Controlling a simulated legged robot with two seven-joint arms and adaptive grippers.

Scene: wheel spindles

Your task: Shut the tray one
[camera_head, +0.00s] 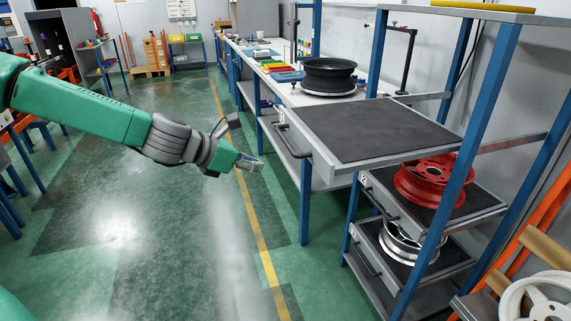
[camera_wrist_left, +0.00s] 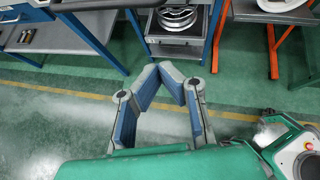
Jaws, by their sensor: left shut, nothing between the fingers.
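The top tray (camera_head: 335,168) of the blue-framed rack is pulled out, with a bare dark mat and a black handle (camera_head: 290,140) on its front. My left gripper (camera_head: 255,163) is shut and empty over the floor, left of the handle and apart from it. In the left wrist view its fingertips (camera_wrist_left: 172,72) meet. My right gripper is in neither view.
Below, a middle tray (camera_head: 378,202) holds a red wheel rim (camera_head: 425,183) and a lower tray (camera_head: 378,264) holds a silver rim (camera_head: 402,246); both sit further in. A blue rack post (camera_head: 455,165) stands in front. A workbench with a black rim (camera_head: 328,74) is behind. The floor (camera_head: 165,225) left is clear.

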